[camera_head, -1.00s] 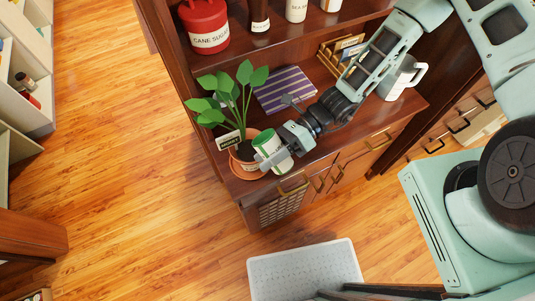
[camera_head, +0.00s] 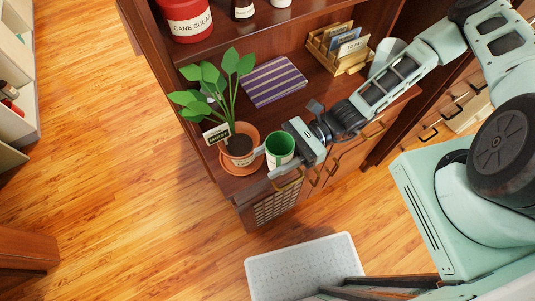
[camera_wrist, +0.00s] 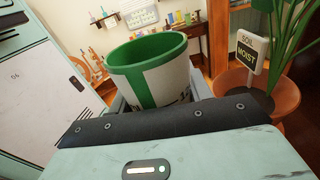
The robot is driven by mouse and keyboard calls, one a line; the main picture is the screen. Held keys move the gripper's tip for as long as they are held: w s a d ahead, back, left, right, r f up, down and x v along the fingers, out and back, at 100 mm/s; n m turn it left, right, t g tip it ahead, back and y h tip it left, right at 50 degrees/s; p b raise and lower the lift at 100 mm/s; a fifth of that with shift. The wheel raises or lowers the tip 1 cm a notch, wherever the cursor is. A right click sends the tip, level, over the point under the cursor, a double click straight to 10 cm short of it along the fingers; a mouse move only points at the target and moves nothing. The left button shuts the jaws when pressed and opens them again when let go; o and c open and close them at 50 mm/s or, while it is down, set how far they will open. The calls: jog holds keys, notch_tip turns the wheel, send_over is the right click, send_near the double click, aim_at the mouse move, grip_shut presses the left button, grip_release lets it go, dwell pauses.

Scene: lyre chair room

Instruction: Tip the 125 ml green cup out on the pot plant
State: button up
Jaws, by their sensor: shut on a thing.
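The green cup (camera_head: 280,149), green inside with a white and green outside, is held by my gripper (camera_head: 270,161), which is shut on it. In the head view it is about upright, just right of the pot plant (camera_head: 236,150). Its inside looks empty from above, though the bottom is hard to make out. The cup also shows in the wrist view (camera_wrist: 152,75), its rim up and slightly tilted in the picture. The plant has broad green leaves, dark soil and a terracotta pot. A label reading "MOIST" (camera_head: 216,134) stands in it; the wrist view shows "SOIL MOIST" (camera_wrist: 247,50).
The plant stands at the left front corner of the wooden cabinet top (camera_head: 300,101). A purple striped book (camera_head: 273,81) lies behind, with a wooden card rack (camera_head: 340,47) to its right. A red cane sugar canister (camera_head: 186,18) is on the shelf above.

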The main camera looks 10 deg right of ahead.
jog(key=shift+r, duration=0.1)
jog(key=shift+s+d+r+p, duration=0.25)
jog(key=shift+r+p, duration=0.1)
jog(key=shift+p, duration=0.15)
jog(key=s+d+r+p, duration=0.2)
jog(key=s+r+p, duration=0.1)
jog(key=shift+s+d+r, duration=0.1)
jog(key=shift+s+d, duration=0.15)
jog(key=shift+d, duration=0.05)
dwell(3.4)
